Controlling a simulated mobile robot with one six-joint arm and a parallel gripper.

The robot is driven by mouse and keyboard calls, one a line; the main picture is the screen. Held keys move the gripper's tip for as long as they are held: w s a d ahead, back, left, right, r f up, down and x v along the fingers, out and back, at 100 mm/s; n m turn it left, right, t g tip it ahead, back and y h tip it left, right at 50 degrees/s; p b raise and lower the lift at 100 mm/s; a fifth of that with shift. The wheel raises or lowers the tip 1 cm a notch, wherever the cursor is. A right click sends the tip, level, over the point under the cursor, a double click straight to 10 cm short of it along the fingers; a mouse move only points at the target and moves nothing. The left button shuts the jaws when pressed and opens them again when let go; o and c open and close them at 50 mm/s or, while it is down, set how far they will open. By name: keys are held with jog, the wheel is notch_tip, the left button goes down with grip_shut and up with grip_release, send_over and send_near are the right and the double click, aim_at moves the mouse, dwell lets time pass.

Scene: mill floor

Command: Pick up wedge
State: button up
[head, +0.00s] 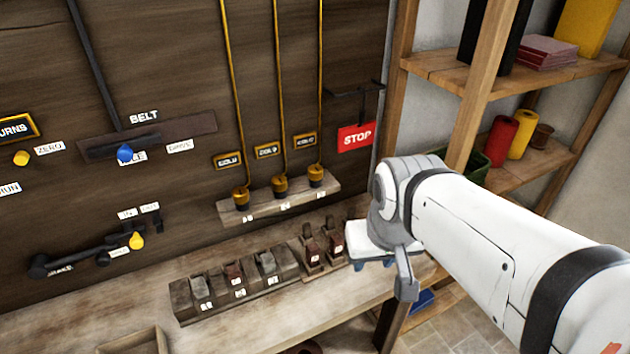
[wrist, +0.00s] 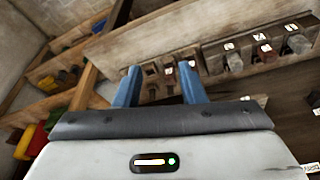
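Several small wedge-like blocks, grey and reddish brown with white tags, stand in a long slotted rack (head: 183,311) on the bench. A grey one (head: 268,263) and a reddish one (head: 233,274) show clearly. A smaller wooden holder (head: 318,270) beside it carries dark reddish blocks (head: 312,250). I cannot tell which piece is the task's wedge. My gripper (wrist: 160,88) is open; its blue fingers are apart with nothing held between them. In the wrist view the small holder lies beyond the fingertips and the long rack to their right. In the head view my wrist hides the bench right of the holder.
A dark panel behind the bench has levers, a red STOP sign (head: 357,136) and a ledge (head: 240,213) with three hanging cord weights. An open wooden tray (head: 135,345) lies front left. Shelves (head: 540,165) with cans stand right. The bench front is clear.

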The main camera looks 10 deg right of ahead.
jog(key=shift+o, duration=0.6)
jog(key=shift+a, duration=0.1)
jog(key=shift+o, duration=0.2)
jog(key=w+a+f+n+b, duration=0.1)
jog(key=w+f+b, duration=0.2)
jog(key=w, duration=0.6)
jog(key=shift+w+a+f+y+b, duration=0.2)
jog(key=shift+a+f+y+b, duration=0.15)
jog(key=shift+b, duration=0.45)
jog(key=n+t+b, duration=0.1)
jog(key=n+b, duration=0.2)
jog(key=b, duration=0.3)
send_near(330, 216)
notch_tip(330, 216, down, 3)
jog(key=shift+y, duration=0.35)
jog(key=x, duration=0.3)
jog(key=w+p+x, duration=0.1)
jog(key=x, duration=0.2)
jog(key=shift+w+d+f, duration=0.1)
jog(key=shift+f, duration=0.05)
jog(key=shift+w+f, duration=0.15)
jog(key=shift+f, duration=0.2)
jog(key=shift+c, duration=0.5)
grip_shut()
